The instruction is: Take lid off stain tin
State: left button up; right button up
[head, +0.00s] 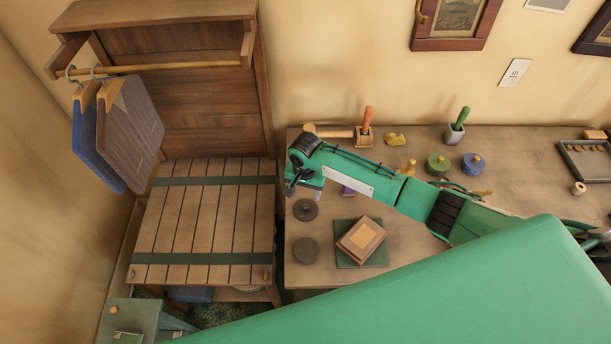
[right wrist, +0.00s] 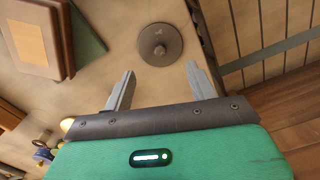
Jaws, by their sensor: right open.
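A dark round tin (head: 305,209) with a small knob on its lid stands near the left end of the table. It also shows as a dark disc with a central knob in the right wrist view (right wrist: 160,44), ahead of the fingertips. Its side is barely visible from above. My right gripper (head: 305,187) is just behind the tin in the head view, at its far edge. In the right wrist view its two grey fingers (right wrist: 160,72) are spread, with only bare tabletop between them. I cannot tell its height above the tin. My left gripper is not in view.
A flat dark disc (head: 306,250) lies in front of the tin. A green pot (head: 437,166) and a blue pot (head: 472,164) stand farther back. A slatted wooden bench (head: 205,215) is left of the table.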

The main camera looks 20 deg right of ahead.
notch_tip(320, 180, up, 11)
jog(key=b, duration=0.2)
jog(key=shift+f, duration=0.1)
